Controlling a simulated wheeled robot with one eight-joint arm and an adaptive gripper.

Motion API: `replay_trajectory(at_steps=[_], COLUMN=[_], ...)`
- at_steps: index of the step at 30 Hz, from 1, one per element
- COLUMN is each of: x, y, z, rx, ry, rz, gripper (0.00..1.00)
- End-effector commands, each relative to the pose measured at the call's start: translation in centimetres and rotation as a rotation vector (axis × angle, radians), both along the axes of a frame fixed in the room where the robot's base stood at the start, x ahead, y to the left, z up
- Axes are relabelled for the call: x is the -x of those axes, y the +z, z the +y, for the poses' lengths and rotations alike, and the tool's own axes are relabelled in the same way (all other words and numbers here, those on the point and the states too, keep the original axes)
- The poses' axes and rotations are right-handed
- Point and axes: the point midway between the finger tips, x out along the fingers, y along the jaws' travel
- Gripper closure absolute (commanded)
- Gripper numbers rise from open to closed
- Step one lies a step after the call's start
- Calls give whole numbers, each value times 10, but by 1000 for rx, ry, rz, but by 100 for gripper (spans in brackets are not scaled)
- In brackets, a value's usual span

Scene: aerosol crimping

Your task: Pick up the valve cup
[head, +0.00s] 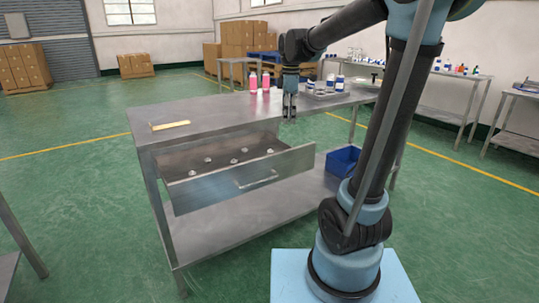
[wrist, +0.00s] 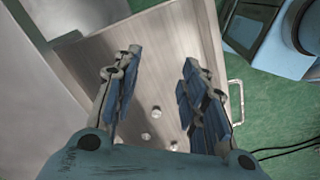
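Several small pale valve cups lie on the floor of the open drawer (head: 240,189), one of them near its middle (head: 233,162). In the wrist view some small pale pieces also show, one between my fingers lower in the picture (wrist: 155,112); the fingers may hide others. My gripper (head: 290,112) points down beside the right part of the drawer, above the level of the cups. In the wrist view my gripper (wrist: 162,57) is open, with nothing between its fingertips, over the metal drawer floor.
The steel table top (head: 210,112) carries a yellow strip (head: 171,125), pink bottles (head: 266,83) and a tray of items (head: 325,95) at the back right. The drawer's front handle (head: 257,180) sticks out. A blue bin (head: 342,161) stands on the lower shelf.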

Motion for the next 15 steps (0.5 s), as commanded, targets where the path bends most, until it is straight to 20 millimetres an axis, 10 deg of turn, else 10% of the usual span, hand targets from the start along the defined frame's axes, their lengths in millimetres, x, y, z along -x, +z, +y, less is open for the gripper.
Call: replay_trajectory(at_steps=[15], x=[-61], y=[0], z=[63], rx=[17], ry=[369], rz=[33], gripper=[61])
